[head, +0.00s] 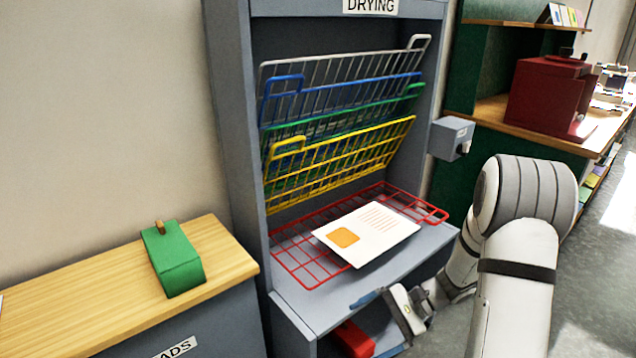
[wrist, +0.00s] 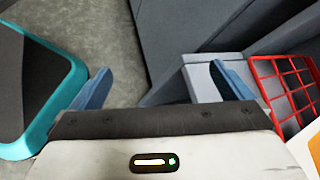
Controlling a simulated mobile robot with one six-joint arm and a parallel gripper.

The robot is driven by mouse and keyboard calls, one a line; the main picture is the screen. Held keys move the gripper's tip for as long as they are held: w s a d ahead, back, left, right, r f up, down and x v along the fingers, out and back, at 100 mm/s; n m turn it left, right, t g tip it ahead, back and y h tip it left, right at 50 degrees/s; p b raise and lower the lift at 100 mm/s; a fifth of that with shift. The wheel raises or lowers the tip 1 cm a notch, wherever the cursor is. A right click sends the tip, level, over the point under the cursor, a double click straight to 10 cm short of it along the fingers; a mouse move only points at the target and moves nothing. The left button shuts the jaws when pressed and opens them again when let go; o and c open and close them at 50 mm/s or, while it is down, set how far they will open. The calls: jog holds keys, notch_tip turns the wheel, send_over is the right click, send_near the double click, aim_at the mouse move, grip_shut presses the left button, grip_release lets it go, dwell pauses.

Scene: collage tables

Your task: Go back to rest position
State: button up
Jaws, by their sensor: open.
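My gripper (wrist: 162,84) is open and empty, with its two blue fingers spread apart in the wrist view. In the head view it is low, at the front edge of the drying rack cabinet (head: 232,130), and partly seen side-on. A white card (head: 377,228) with an orange patch and printed lines lies on the lowered red wire rack (head: 300,268), apart from the gripper. The red rack (wrist: 285,88) shows at the right of the wrist view, with a corner of the card below it.
Grey, blue, green and yellow wire racks (head: 345,160) are tilted up above the red one. A green block-like object (head: 173,260) sits on a wooden counter (head: 75,293) at left. A dark red machine (head: 545,95) stands on a shelf at right. Grey floor (head: 600,270) is open at right.

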jog(key=s+d+r+n+t+h+p, duration=0.1)
jog(key=s+r+n+h+p, duration=0.2)
jog(key=r, duration=0.7)
jog(key=s+d+r+n+t+h+p, duration=0.1)
jog(key=s+r+n+t+h+p, duration=0.1)
jog(key=s+r+p, duration=0.4)
jog(key=s+d+r+n+t+h+p, duration=0.1)
jog(key=s+r+n+h+p, duration=0.4)
jog(key=r, duration=1.1)
jog(key=shift+s+r+h+p, duration=0.3)
jog(key=shift+s+h, duration=0.35)
jog(key=shift+h, duration=0.15)
jog(key=shift+a, duration=0.1)
jog(key=shift+c, duration=0.4)
